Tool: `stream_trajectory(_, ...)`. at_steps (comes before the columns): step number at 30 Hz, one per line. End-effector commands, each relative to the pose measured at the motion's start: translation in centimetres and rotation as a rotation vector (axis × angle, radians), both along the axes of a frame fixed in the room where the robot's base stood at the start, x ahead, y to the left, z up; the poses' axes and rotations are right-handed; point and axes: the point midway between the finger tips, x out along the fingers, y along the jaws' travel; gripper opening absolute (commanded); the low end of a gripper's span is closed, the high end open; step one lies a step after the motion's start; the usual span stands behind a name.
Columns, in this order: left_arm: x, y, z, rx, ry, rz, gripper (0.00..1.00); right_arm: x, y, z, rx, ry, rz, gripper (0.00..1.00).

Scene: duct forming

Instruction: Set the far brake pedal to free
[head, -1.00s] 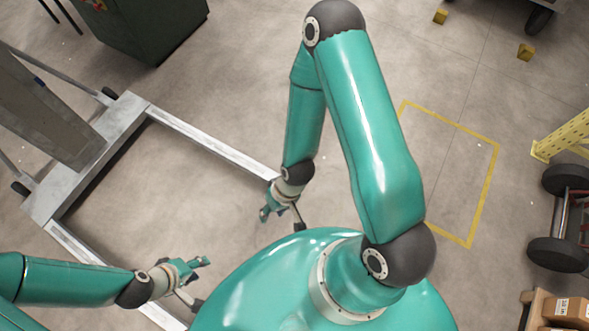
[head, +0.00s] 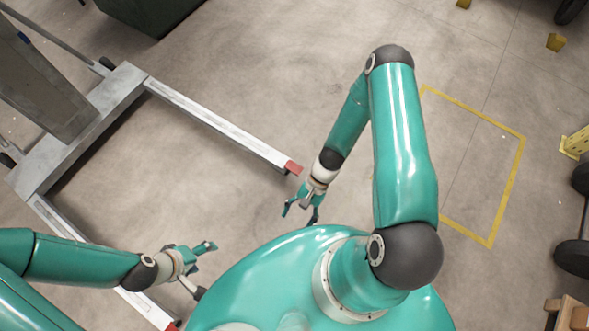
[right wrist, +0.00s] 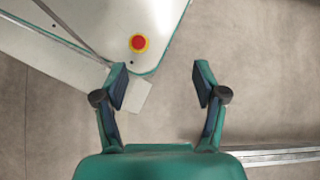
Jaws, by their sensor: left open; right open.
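A grey wheeled lift frame (head: 100,105) stands at the left in the head view, with two long legs. The far leg (head: 215,122) ends in a red piece (head: 293,167). The near leg (head: 62,228) runs behind my left arm to another red end (head: 172,326). I cannot tell whether these red ends are pedals; no brake pedal shows clearly. My right gripper (head: 300,212) is open and empty, just below the far leg's red end in the picture. My left gripper (head: 203,259) is open and empty, right of the near leg. The right wrist view shows open, empty jaws (right wrist: 161,86).
A dark green cabinet (head: 150,12) stands at the top left. A wheeled cart (head: 574,255) and a carton (head: 580,318) are at the right edge. The floor between the legs is clear.

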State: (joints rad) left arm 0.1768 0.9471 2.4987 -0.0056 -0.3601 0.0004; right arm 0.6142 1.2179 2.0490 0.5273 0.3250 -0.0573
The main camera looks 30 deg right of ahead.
Motion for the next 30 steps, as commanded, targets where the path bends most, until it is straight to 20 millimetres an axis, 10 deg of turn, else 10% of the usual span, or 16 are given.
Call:
stream_trajectory(1, 0.0, 0.0, -4.2, 0.000, 0.000, 0.000, 0.73, 0.3, -0.2, -5.1, 0.061, 0.058, -0.119, 0.71)
stream_trajectory(8, 0.0, 0.0, -13.3, 0.000, 0.000, 0.000, 0.73, 5.0, -3.2, -16.1, 0.410, 0.175, -0.682, 0.71)
stream_trajectory(15, 0.0, 0.0, -21.0, 0.000, 0.000, 0.000, 0.73, 8.9, -13.0, -25.2, 0.735, 0.025, -1.211, 0.71)
stream_trajectory(22, 0.0, 0.0, -24.2, 0.000, -0.001, 0.000, 0.73, 8.5, -20.1, -28.4, 0.878, -0.158, -1.459, 0.71)
stream_trajectory(30, 0.0, 0.0, -24.5, 0.000, -0.001, 0.000, 0.73, 9.8, -20.7, -28.3, 0.902, -0.196, -1.494, 0.71)
